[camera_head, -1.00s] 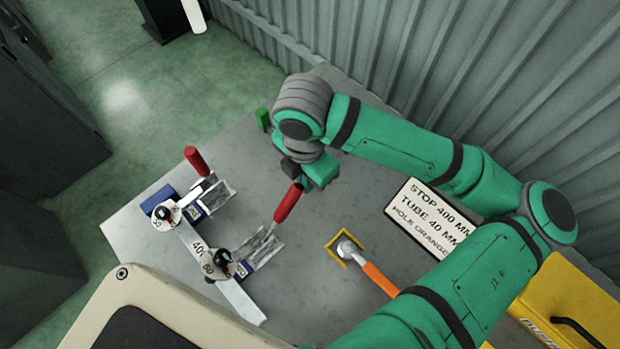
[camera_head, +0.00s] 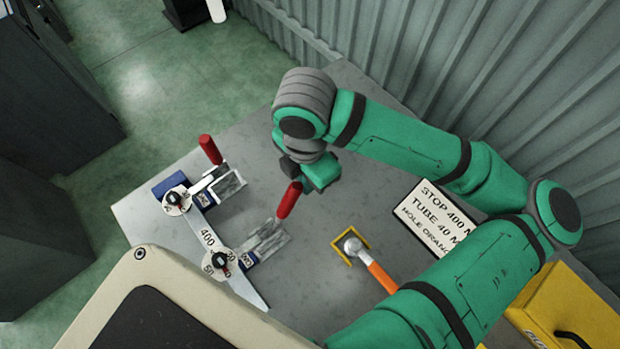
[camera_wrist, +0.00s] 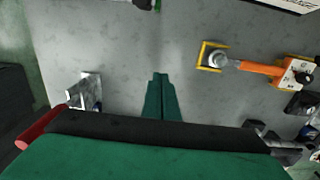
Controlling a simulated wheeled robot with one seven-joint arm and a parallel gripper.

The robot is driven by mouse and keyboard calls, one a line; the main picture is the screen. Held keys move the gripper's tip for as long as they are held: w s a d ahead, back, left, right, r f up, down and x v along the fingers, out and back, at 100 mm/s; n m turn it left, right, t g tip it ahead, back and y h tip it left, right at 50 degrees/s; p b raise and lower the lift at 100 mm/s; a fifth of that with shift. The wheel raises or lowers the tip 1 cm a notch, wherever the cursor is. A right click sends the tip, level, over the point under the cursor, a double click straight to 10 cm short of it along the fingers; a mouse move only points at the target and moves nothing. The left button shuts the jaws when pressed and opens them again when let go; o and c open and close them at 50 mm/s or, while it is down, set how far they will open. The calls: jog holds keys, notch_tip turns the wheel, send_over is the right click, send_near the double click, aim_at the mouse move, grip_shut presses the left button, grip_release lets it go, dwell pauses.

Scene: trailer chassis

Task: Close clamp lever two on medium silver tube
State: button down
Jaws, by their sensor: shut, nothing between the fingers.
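Two clamps with red-handled levers stand on the grey table. The near lever (camera_head: 289,200) leans up and right, its top close below my gripper in the head view; I cannot tell if they touch. The far lever (camera_head: 210,150) stands up at the left. Silver pieces lie by the near clamp (camera_head: 268,238) and by the far clamp (camera_head: 229,185); I cannot tell which is the medium tube. My gripper (camera_wrist: 161,78) is shut and empty, over bare table in the wrist view. A red handle (camera_wrist: 40,130) shows at that view's lower left.
A flat bar (camera_head: 204,238) with round number dials joins the clamps. An orange-handled tool (camera_head: 379,277) lies in a yellow square, right of the near clamp. A sign (camera_head: 436,213) and a yellow case (camera_head: 570,310) are further right. A corrugated wall (camera_head: 420,70) stands behind.

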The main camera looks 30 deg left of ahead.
aim_at(289, 194)
jog(key=shift+s+a+r, duration=0.15)
jog(key=shift+s+r, duration=0.2)
jog(key=shift+s, duration=0.1)
dwell(0.3)
jog(key=shift+s+a+r, duration=0.2)
jog(key=shift+s, duration=0.35)
jog(key=shift+s+a+r, duration=0.2)
jog(key=shift+s+r, duration=0.05)
jog(key=shift+s, duration=0.25)
jog(key=shift+s+a+r, duration=0.2)
jog(key=shift+s, duration=0.35)
